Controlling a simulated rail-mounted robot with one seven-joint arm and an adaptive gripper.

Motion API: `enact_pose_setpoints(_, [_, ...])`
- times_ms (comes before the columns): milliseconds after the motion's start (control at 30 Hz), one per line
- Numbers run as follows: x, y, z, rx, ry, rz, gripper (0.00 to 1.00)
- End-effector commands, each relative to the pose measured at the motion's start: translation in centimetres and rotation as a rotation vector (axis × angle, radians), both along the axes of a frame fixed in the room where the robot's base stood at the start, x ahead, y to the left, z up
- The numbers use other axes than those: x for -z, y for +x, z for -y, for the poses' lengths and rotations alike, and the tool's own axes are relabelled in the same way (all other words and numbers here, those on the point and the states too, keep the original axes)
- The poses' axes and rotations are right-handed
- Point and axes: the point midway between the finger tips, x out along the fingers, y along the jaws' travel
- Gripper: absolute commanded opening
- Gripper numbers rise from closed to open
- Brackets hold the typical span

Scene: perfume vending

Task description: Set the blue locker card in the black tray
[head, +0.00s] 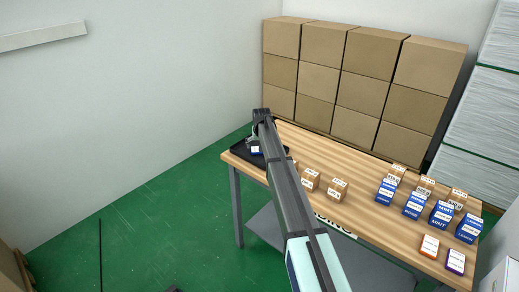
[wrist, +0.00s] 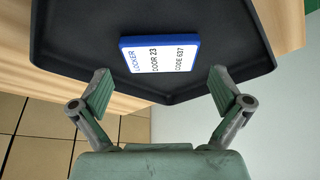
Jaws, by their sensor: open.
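The blue locker card (wrist: 160,56) has a blue edge and a white printed face reading "LOCKER DOOR 23 CODE 637". It lies in the black tray (wrist: 75,62) in the wrist view, flat on the tray floor as far as I can tell. My gripper (wrist: 161,92) is open, its two fingers spread wide on either side of the card's near edge and apart from it. In the head view the black tray (head: 243,154) sits at the left end of the table, and the card (head: 256,150) shows partly beside my arm. My arm hides much of the tray there.
The wooden table (head: 350,200) carries small brown boxes (head: 338,189) near the middle and several blue boxes (head: 413,205) at the right. Stacked cartons (head: 350,80) stand behind.

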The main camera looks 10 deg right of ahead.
Motion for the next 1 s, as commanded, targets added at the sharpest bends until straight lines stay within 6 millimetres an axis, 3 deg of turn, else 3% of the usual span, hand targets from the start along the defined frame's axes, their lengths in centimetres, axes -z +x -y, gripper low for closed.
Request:
enact_pose_setpoints(300, [-5.6, -2.5, -0.2, 0.0, 0.0, 0.001, 1.0])
enact_pose_setpoints(500, [-8.1, -3.5, -0.3, 0.0, 0.0, 0.0, 1.0])
enact_pose_setpoints(1000, [-8.9, -3.9, -0.4, -0.002, 0.0, -0.002, 1.0])
